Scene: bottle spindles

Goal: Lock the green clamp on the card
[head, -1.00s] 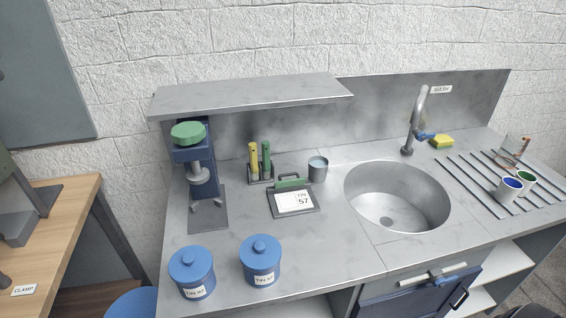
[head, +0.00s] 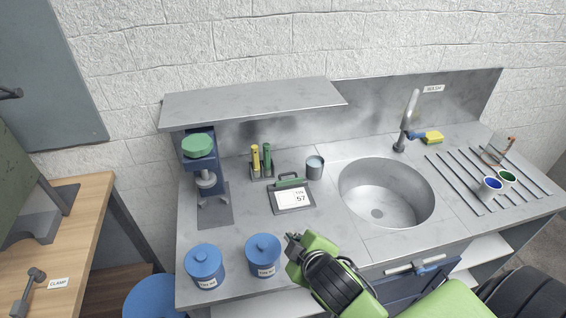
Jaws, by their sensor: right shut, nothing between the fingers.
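The card (head: 289,199) is white, marked 57, and lies on a dark clipboard (head: 306,207) on the steel counter. The green clamp (head: 289,183) sits at the clipboard's back edge, with a dark wire handle behind it. I cannot tell whether the clamp presses on the card. My right gripper (head: 290,238) is shut and empty, in front of the clipboard and just right of a blue canister. It is apart from the clamp. My left gripper is out of view.
Two blue lidded canisters (head: 205,264) stand at the front left. A grey cup (head: 315,167) and a rack with yellow and green sticks (head: 262,163) stand behind the clipboard. A green-topped press (head: 203,170) is at left, the sink (head: 386,192) at right. A shelf (head: 255,103) overhangs the back.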

